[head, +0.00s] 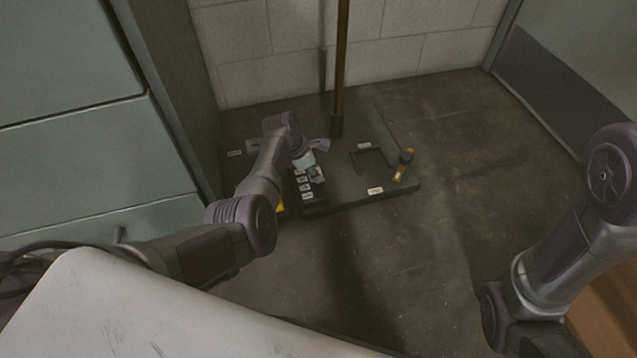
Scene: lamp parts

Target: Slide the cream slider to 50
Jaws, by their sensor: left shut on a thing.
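A dark panel (345,202) lies low on the floor by the wall. A black block with a row of small white labels (303,186) is on its front left part. My left gripper (317,160) reaches down over this block and is shut at its upper end, by the labels. The cream slider is hidden between or under the fingers, and its setting cannot be read. My right arm comes in at the right, but its gripper is outside the picture.
A tall brass-coloured pole (341,65) rises from the panel's back. A dark U-shaped bracket (372,158) and a short amber cylinder with a dark top (403,168) are on its right part. Teal cabinets (90,150) stand at left. The floor right of the panel is clear.

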